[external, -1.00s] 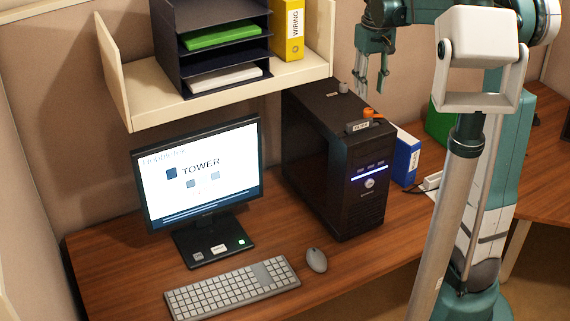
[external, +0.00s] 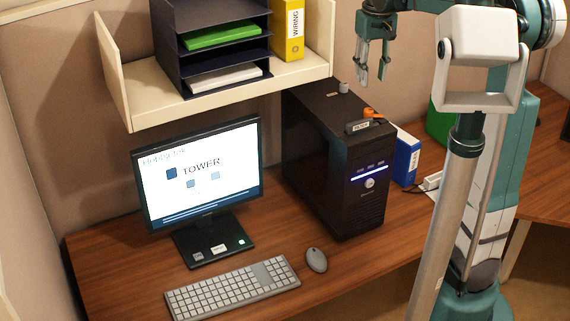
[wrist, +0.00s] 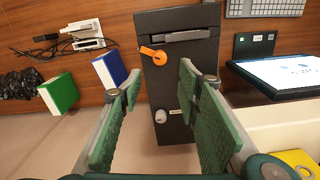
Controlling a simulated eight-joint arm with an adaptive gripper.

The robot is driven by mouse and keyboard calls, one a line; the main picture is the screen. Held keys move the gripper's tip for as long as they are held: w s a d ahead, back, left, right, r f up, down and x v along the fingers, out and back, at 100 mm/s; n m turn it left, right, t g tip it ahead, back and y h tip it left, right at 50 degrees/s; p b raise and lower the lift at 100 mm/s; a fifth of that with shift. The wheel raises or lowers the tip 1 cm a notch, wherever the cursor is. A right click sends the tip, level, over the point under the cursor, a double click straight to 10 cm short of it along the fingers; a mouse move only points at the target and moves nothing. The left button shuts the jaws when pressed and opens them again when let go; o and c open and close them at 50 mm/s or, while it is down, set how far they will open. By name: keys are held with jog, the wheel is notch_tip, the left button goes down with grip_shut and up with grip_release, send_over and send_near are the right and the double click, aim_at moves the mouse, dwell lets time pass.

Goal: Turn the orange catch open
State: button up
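The orange catch (external: 372,113) is on top of the black computer tower (external: 322,150), near its front edge. It also shows in the wrist view (wrist: 153,54), as an orange lever with a round end, pointing toward the picture's left. My gripper (external: 373,80) is open and empty, raised above and behind the catch, apart from the tower. In the wrist view, its two green-padded fingers (wrist: 160,75) are spread apart, with the catch beyond their tips. Nothing hides the catch.
A grey knob (external: 344,87) stands on the tower's top toward the back. The cream shelf (external: 215,92) with trays and a yellow binder (external: 289,30) is to the left. A blue binder (external: 406,158) and a green one (external: 437,122) stand right of the tower.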

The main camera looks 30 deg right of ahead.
aim_at(369, 109)
notch_tip(369, 109, down, 3)
jog(key=m+p, duration=0.2)
jog(key=m, duration=0.9)
jog(key=shift+f, duration=0.15)
jog(key=m, duration=0.2)
jog(key=f+m, duration=0.1)
jog(key=m, duration=0.1)
jog(key=shift+s+d+f+m, duration=0.1)
jog(key=shift+s+f+m, duration=0.05)
jog(key=shift+m, duration=0.15)
jog(key=shift+f, duration=0.1)
jog(key=shift+f+p, duration=0.4)
jog(key=shift+f, duration=3.4)
jog(key=shift+c, duration=0.4)
